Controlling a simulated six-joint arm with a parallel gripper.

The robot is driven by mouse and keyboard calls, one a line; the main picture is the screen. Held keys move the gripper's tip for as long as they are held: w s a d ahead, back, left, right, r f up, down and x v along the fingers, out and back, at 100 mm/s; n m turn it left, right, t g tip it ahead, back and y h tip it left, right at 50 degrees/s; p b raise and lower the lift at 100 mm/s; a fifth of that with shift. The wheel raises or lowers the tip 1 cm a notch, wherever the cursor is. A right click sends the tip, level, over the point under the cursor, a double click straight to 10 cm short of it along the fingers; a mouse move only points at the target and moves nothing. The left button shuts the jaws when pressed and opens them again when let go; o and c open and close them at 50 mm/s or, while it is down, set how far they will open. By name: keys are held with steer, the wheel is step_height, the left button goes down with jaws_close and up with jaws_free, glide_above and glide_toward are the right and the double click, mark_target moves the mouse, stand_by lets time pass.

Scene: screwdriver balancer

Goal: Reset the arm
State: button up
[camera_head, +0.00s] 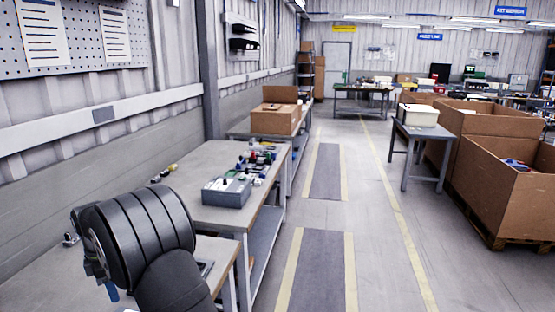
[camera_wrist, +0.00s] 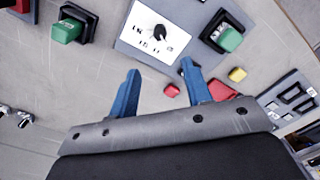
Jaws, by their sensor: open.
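My gripper (camera_wrist: 160,67) shows in the wrist view with two blue fingers held apart and nothing between them. Past the fingertips is a grey workbench surface with a white-faced dial panel (camera_wrist: 135,38) and its black knob. The gripper appears to be above the bench; the exact gap cannot be told. In the head view my dark arm fills the lower left and hides most of the gripper. One blue finger (camera_head: 113,291) shows below it.
In the head view a grey box (camera_head: 226,193) stands on the workbench (camera_head: 203,157). Cardboard boxes (camera_head: 510,190) stand right; the aisle is clear.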

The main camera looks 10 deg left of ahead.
step_height(320, 180, down, 14)
steer(key=shift+d+r, duration=0.1)
steer(key=shift+r, duration=0.05)
steer(key=shift+f, duration=0.35)
steer(key=m, duration=0.8)
steer(key=shift+m, duration=0.4)
steer(key=m, duration=0.4)
steer(key=shift+m, duration=2.2)
